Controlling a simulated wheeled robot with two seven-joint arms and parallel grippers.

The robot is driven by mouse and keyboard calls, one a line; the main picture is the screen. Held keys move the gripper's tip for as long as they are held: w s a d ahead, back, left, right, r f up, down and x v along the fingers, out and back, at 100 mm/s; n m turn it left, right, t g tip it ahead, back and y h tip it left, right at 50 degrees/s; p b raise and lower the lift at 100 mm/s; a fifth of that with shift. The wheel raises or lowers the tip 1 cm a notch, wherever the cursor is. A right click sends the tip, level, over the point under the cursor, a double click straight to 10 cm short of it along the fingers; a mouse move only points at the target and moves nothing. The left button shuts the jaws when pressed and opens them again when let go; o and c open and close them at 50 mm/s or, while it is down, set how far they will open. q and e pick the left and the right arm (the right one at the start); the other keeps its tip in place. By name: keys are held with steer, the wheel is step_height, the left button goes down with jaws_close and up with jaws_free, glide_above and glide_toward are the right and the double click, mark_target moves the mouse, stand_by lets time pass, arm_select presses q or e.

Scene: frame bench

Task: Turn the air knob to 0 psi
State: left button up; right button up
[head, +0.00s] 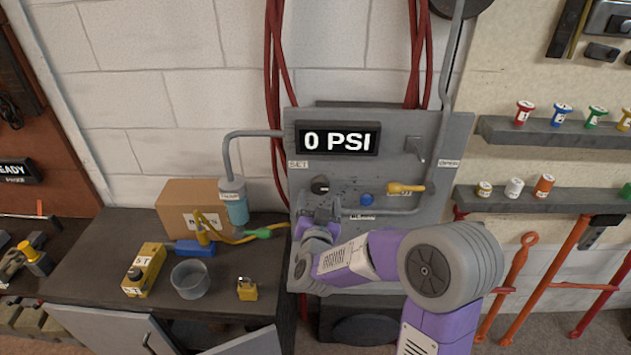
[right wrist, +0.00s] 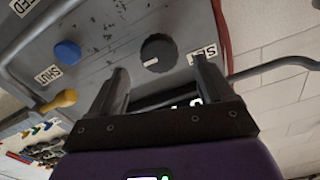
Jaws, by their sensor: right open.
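The black air knob (head: 320,184) sits on the grey wall panel (head: 425,230), beside the SET label. The display (head: 338,139) above it reads 0 PSI. In the right wrist view the knob (right wrist: 158,52) is upright on the panel with a white mark on its side. My right gripper (head: 322,208) is just below the knob in the head view. In the right wrist view its two fingers (right wrist: 160,75) are spread apart, with the knob beyond the tips and nothing held between them. I cannot tell whether a finger touches the knob. My left gripper is not in view.
A yellow handle (head: 405,188) and a blue button (head: 367,199) sit right of the knob. A grey pipe (head: 380,212) runs below them. The dark bench (head: 100,245) at left holds a bowl (head: 190,279), a yellow box (head: 143,270) and a padlock (head: 247,289).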

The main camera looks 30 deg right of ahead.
mark_target(320, 190)
steer(key=shift+p+x, duration=0.35)
steer(key=shift+x, duration=2.75)
steer(key=shift+f, duration=0.1)
steer(key=c, duration=1)
